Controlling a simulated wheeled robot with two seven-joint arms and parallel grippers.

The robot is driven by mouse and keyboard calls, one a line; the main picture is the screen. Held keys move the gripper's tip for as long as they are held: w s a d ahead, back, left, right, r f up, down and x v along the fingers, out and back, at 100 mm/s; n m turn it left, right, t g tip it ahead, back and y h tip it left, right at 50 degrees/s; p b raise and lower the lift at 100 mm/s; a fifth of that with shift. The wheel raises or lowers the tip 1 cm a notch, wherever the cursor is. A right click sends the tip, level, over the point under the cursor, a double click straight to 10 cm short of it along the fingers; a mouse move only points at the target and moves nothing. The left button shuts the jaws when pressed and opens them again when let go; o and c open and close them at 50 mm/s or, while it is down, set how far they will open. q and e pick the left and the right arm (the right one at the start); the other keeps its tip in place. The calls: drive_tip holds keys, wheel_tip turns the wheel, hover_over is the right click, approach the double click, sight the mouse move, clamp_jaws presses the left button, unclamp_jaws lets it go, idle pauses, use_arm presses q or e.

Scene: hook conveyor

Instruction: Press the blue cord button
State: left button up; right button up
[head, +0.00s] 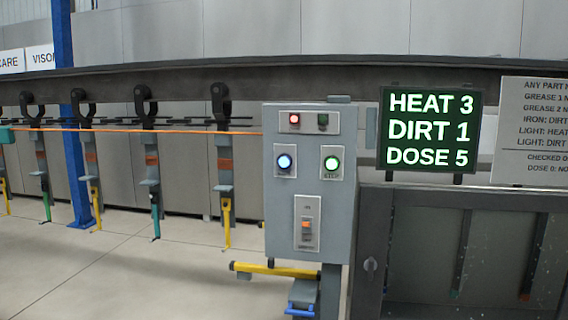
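A grey control box (341,225) stands right of centre. On its left side is a round button lit blue-white (284,161) in a pale plate. An orange cord (190,131) runs level from the left and ends at the box's left edge. Neither of my grippers is in view, and nothing covers the blue button.
A green-lit button (331,163) sits right of the blue one, with red and dark green lamps above and an orange switch (306,225) below. Several hooks with hanging parts line the rail (180,92). A yellow bar (275,268) juts below the box. A display reads HEAT 3, DIRT 1, DOSE 5.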

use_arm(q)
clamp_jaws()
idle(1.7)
